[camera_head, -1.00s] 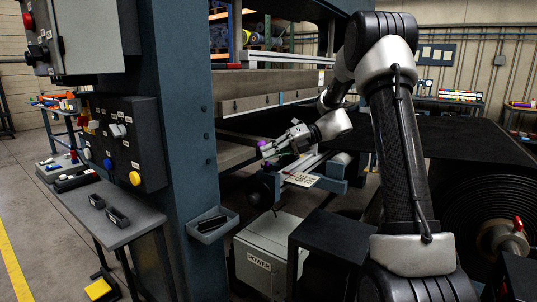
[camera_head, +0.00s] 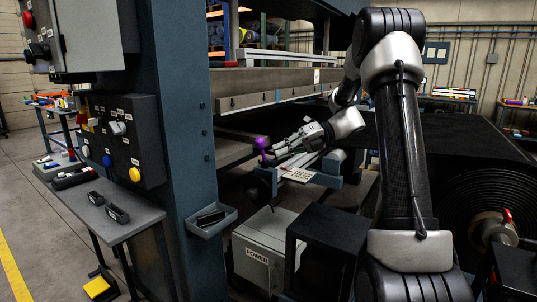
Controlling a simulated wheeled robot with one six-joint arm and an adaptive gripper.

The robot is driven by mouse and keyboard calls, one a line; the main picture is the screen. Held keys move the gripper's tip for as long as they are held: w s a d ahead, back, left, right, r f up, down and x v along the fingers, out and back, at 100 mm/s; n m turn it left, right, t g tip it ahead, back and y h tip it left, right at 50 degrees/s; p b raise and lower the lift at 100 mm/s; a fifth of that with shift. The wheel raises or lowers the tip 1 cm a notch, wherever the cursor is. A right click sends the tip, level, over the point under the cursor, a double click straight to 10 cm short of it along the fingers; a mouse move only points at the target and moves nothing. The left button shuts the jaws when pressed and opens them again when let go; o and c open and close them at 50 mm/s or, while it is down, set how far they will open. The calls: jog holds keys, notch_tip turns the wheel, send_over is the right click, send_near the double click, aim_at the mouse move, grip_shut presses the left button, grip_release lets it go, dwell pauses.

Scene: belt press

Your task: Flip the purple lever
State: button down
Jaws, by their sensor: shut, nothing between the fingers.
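The purple lever (camera_head: 262,143) stands in the middle of the view, at the near end of the guide rail beside the press. Its purple knob is on top, and a thin dark stem reaches down from it. My gripper (camera_head: 273,155) is just to the right of the lever, with its fingers pointing left towards it. The fingers are shut and hold nothing. The fingertips are close to the lever, but I cannot tell whether they touch it. The lever's lower mount is dark and hard to make out.
A blue press column (camera_head: 178,150) stands to the left, with a grey tray (camera_head: 212,230) on it. A grey power box (camera_head: 262,250) sits below the lever. The press bed (camera_head: 270,92) is above and behind. A large black belt roll (camera_head: 480,205) is at the right.

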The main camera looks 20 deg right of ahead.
jog(key=shift+v, duration=2.3)
jog(key=shift+f, duration=0.15)
jog(key=s+d+f+n+g+h, duration=0.25)
jog(key=s+f+n+h, duration=0.45)
jog(key=s+n, duration=0.65)
jog(key=s+a+r+n+t+h, duration=0.1)
jog(key=s+r+n+t+h, duration=0.1)
jog(key=s+n, duration=0.7)
jog(key=s+a+r+n+t+h, duration=0.1)
jog(key=s+r+n+h, duration=0.3)
jog(key=s+n, duration=0.5)
jog(key=shift+a+r+n+t+h, duration=0.4)
jog(key=shift+r+n+t, duration=0.35)
jog(key=shift+n, duration=0.6)
